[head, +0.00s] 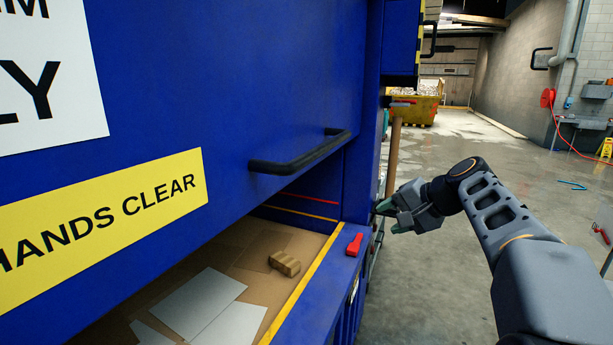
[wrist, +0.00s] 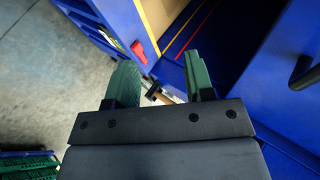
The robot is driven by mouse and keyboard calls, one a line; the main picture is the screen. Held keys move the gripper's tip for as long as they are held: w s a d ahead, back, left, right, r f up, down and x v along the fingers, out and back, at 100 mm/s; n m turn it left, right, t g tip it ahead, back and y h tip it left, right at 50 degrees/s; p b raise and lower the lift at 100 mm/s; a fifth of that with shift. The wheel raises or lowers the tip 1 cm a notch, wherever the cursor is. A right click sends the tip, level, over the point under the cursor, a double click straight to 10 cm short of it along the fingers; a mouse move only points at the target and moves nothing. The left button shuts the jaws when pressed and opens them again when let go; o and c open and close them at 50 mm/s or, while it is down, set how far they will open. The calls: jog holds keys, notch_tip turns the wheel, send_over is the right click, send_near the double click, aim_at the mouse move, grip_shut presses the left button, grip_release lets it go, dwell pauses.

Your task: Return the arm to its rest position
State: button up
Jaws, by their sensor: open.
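My gripper (head: 385,218) is at the right of the big blue machine (head: 240,90) in the head view, with the arm reaching in from the lower right. In the wrist view my gripper (wrist: 162,82) shows two green fingers set apart, with nothing held between them. The fingers point toward the machine's blue side and ledge. A red handle-like piece (head: 355,244) sits on the machine's front ledge, left of my gripper and apart from it; it also shows in the wrist view (wrist: 139,52).
The machine's opening holds cardboard, white sheets and a small brown block (head: 285,263). A black bar handle (head: 300,153) sticks out above it. A wooden shaft (head: 393,155) stands behind my gripper. A green crate (wrist: 28,165) is at lower left in the wrist view.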

jog(key=s+a+f+n+g+h, duration=0.1)
jog(key=s+a+f+n+h, duration=0.1)
jog(key=s+f, duration=0.7)
jog(key=s+a+f+n+g+h, duration=0.1)
jog(key=s+a+f+n+h, duration=0.1)
jog(key=s+f+n+h, duration=0.3)
jog(key=shift+s+a+f+g, duration=0.3)
jog(key=shift+s+f, duration=1.85)
jog(key=shift+s, duration=1.35)
